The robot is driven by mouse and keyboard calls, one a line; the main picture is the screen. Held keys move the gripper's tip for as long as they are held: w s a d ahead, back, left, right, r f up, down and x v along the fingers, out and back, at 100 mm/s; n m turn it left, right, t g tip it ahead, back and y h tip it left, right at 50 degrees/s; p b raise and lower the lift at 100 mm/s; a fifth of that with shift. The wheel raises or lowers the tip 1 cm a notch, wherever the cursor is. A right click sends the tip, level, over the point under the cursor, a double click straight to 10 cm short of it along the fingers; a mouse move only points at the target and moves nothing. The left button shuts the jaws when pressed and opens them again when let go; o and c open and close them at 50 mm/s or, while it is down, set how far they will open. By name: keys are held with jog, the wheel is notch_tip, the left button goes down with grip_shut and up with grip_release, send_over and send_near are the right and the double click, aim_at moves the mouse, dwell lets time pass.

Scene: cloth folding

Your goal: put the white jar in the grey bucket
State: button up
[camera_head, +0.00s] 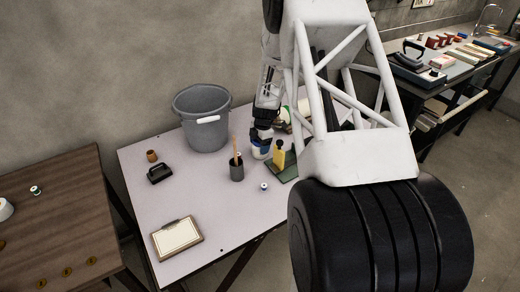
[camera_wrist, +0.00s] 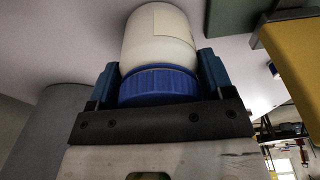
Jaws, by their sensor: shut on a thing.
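The white jar (camera_head: 259,154) with a blue lid is at the right part of the light table, just left of the yellow bottle. My gripper (camera_head: 262,139) is above it and shut on it. In the wrist view the white jar (camera_wrist: 158,40) sits between the two blue fingers of my gripper (camera_wrist: 158,70), its blue lid toward the palm. I cannot tell whether its base touches the table. The grey bucket (camera_head: 203,122) stands upright at the back of the table, to the left of my gripper. Its inner bottom is hidden.
A dark cup (camera_head: 237,172) with a wooden stick stands in front, between bucket and jar. A yellow bottle (camera_head: 279,156) on a green board (camera_head: 287,174) is close on the jar's right. A black punch (camera_head: 159,173), brown pot (camera_head: 152,156) and clipboard (camera_head: 177,237) lie left.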

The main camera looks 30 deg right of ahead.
jog(key=shift+c, duration=1.2)
jog(key=shift+r, duration=5.05)
notch_tip(320, 180, up, 22)
jog(key=w+a+m+t, duration=0.1)
jog(key=w+a+m, duration=0.35)
jog(key=w, duration=0.45)
jog(key=w+a+m, duration=0.4)
jog(key=w+a, duration=0.2)
jog(key=w, duration=0.2)
jog(key=shift+h, duration=0.3)
jog(key=shift+w+f, duration=0.15)
jog(key=shift+f, duration=2.4)
jog(key=shift+f, duration=0.1)
notch_tip(320, 180, down, 13)
